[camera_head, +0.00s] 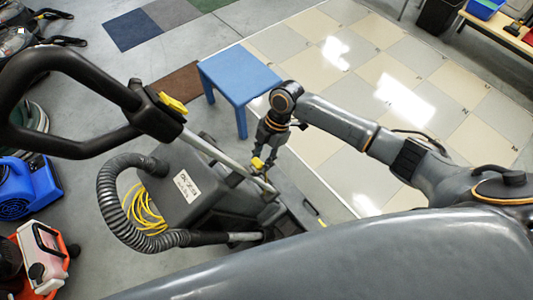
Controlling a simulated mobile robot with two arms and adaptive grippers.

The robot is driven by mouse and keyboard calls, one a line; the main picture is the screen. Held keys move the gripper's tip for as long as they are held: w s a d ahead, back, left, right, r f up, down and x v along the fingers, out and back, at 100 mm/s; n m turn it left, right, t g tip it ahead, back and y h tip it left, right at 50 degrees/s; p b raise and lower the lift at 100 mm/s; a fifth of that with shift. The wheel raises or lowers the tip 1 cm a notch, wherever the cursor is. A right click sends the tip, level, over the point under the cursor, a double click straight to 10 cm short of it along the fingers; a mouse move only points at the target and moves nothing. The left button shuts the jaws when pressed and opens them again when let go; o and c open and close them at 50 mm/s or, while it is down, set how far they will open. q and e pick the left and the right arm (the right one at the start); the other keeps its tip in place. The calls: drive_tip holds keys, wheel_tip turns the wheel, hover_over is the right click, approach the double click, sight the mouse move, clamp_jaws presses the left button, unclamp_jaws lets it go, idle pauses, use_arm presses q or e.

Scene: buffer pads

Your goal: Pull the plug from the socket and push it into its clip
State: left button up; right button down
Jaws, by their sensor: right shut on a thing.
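A grey floor machine (178,190) stands at left centre, with a black loop handle and a label on its body. My right gripper (266,158) reaches down over the machine's right side from the right. Its fingers are shut on a small yellow piece (257,163), which looks like the plug; the fingers partly hide it. Whether the plug sits in a socket cannot be told. Another yellow part (173,103) sits on the handle shaft; I cannot tell whether it is the clip. A yellow cable (143,208) is coiled on the machine's side. My left gripper is not in view.
A blue stool (238,78) stands just behind my right gripper. A ribbed hose (108,210) curves along the machine's left side. Shiny tiled floor (400,70) lies clear at upper right.

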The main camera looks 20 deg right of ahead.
drive_tip(key=shift+a+p, duration=0.15)
drive_tip(key=shift+p, duration=0.25)
idle(0.8)
drive_tip(key=shift+s+a+f+p, duration=0.15)
drive_tip(key=shift+s+a+p, duration=0.05)
drive_tip(key=shift+a+p, duration=0.15)
idle(1.3)
drive_tip(key=c, duration=0.9)
unclamp_jaws()
drive_tip(key=shift+o, duration=0.2)
drive_tip(key=v, duration=1.2)
